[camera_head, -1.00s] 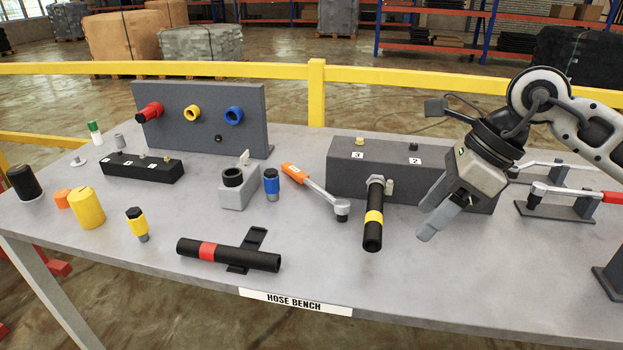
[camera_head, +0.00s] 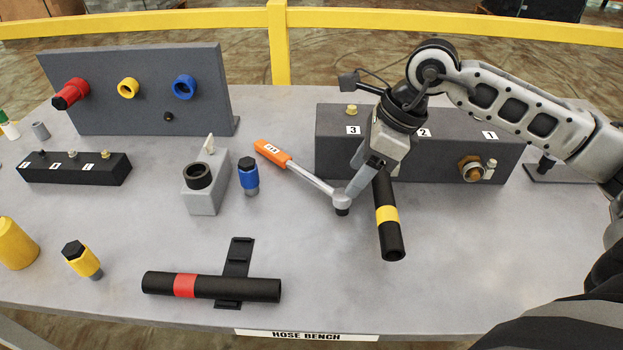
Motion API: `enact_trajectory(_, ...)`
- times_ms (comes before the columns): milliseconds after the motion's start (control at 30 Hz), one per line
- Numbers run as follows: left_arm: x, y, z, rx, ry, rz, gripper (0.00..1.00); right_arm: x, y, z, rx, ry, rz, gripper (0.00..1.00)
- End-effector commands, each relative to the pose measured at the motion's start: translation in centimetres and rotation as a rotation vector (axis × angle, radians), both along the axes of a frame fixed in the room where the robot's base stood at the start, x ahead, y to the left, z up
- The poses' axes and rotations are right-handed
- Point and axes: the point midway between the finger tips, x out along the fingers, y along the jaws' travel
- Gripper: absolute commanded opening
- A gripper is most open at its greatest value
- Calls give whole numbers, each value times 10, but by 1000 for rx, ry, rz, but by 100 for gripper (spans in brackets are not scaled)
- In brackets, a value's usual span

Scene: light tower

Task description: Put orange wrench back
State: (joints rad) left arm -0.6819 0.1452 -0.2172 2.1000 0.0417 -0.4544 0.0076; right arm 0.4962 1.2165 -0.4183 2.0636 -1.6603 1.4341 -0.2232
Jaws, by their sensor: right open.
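The orange-handled wrench (camera_head: 272,153) lies slantwise on the grey bench. Its metal shaft runs down to the right and ends in a round head (camera_head: 342,202). My right gripper (camera_head: 355,179) is open, with its fingers pointing down close above the head end of the wrench. I cannot tell whether they touch it. My left gripper is out of view.
A dark block with numbered ports (camera_head: 335,165) stands just behind my right gripper. A black hose with a yellow band (camera_head: 389,232) is close on its right. A blue-banded fitting (camera_head: 248,178) and a grey holder (camera_head: 205,198) stand left.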

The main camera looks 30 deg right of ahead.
Motion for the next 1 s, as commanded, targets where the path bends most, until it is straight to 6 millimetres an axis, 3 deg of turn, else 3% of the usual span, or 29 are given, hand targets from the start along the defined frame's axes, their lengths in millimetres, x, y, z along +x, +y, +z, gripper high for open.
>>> enact_trajectory(267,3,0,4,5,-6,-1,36,4,7,-21,0,2,0,57)
enact_trajectory(600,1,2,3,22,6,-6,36,8,21,-64,1,2,0,57)
enact_trajectory(867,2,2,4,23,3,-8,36,9,21,-67,-1,1,0,57)
enact_trajectory(1000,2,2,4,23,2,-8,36,9,21,-67,-1,1,0,24)
